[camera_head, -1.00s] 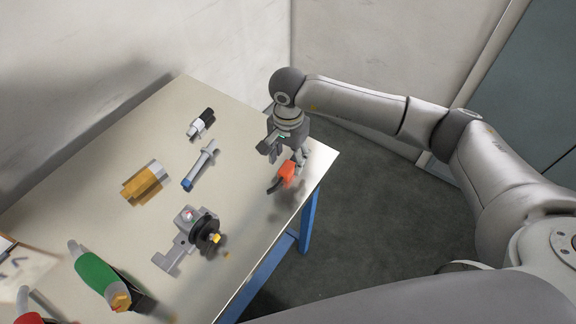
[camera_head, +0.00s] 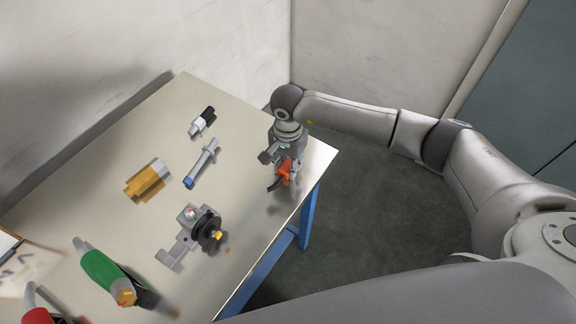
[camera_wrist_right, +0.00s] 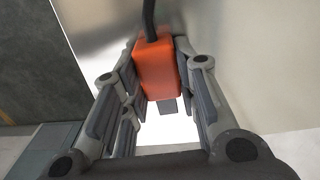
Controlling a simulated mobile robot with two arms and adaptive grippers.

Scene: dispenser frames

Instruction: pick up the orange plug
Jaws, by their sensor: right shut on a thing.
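The orange plug (camera_head: 285,170) is near the right corner of the table in the head view, partly covered by my right gripper (camera_head: 284,172). In the right wrist view the plug (camera_wrist_right: 160,68) is an orange block with a black cable rising from its top. It sits between the two fingers of my right gripper (camera_wrist_right: 160,85), which is shut on it. Whether the plug touches the table is hard to tell. My left gripper is not in view.
The table (camera_head: 245,130) also holds a black-and-white connector (camera_head: 202,122), a grey-blue rod (camera_head: 201,163), a yellow-orange block (camera_head: 148,180), a grey bracket with a black wheel (camera_head: 193,233) and a green cylinder (camera_head: 106,276). A red item (camera_head: 38,316) shows at the lower left.

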